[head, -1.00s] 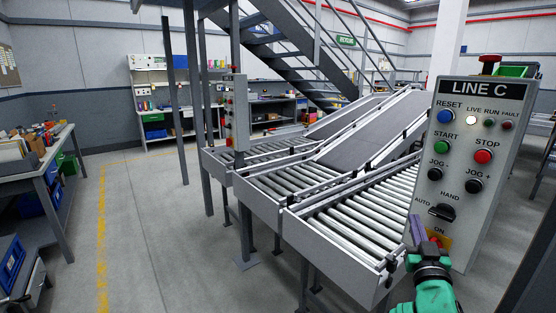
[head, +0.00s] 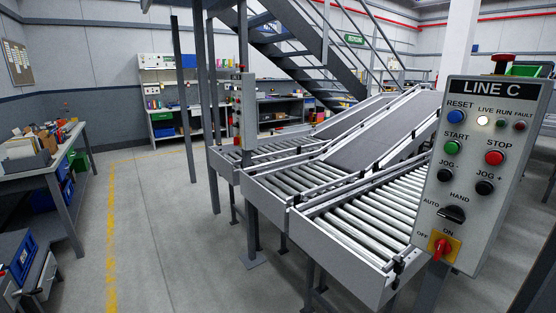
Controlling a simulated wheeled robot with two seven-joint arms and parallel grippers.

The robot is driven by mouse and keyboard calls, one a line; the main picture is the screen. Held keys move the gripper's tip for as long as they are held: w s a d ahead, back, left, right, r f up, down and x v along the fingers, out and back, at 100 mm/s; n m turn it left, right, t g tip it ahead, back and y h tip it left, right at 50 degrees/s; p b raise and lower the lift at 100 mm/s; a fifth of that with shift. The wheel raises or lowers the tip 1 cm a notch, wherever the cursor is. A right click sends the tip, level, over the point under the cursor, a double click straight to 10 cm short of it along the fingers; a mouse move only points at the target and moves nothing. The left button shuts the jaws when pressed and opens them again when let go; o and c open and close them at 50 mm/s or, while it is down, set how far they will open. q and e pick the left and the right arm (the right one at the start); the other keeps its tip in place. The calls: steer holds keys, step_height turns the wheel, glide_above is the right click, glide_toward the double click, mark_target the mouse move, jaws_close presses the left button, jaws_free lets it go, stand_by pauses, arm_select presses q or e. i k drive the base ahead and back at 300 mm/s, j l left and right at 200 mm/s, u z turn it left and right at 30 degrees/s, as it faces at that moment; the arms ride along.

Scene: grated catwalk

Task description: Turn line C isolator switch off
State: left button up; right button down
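The LINE C control panel (head: 484,170) stands at the right of the head view. Low on its face is the isolator switch (head: 441,248), a red handle on a yellow plate. OFF is printed to its left and ON above it. The handle looks roughly upright, perhaps slightly tilted; it is too small to tell its exact setting. The LIVE lamp (head: 483,121) glows white; the RUN and FAULT lamps look dim. Nothing covers the switch. Neither of my grippers is in view.
Above the isolator are a black AUTO/HAND selector (head: 452,214) and several push buttons. A red mushroom button (head: 503,63) tops the panel. Roller conveyors (head: 340,235) stand left of the panel. A workbench (head: 40,170) is at far left, with open floor between.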

mark_target(441, 246)
steer(key=z, duration=1.25)
